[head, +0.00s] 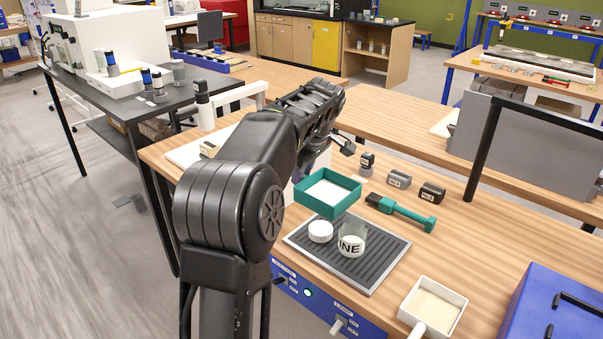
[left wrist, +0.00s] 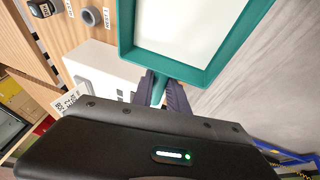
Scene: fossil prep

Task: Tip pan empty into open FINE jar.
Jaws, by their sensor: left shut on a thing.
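The teal square pan (head: 327,192) is held in the air above the back of the ribbed mat. It looks about level, with a pale inside; I cannot tell powder from bare floor. My left gripper (left wrist: 163,92) is shut on the pan's teal handle, with the pan (left wrist: 190,78) beyond the fingertips in the left wrist view. The clear FINE jar (head: 352,243) stands upright and open on the mat, below and slightly right of the pan, apart from it. A white round lid (head: 320,231) lies just left of the jar. My right gripper is not in view.
The dark ribbed mat (head: 378,272) sits on a blue-fronted unit (head: 322,307). A white square scoop (head: 459,300) and a blue box (head: 552,310) are at front right. Bare wood lies between.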

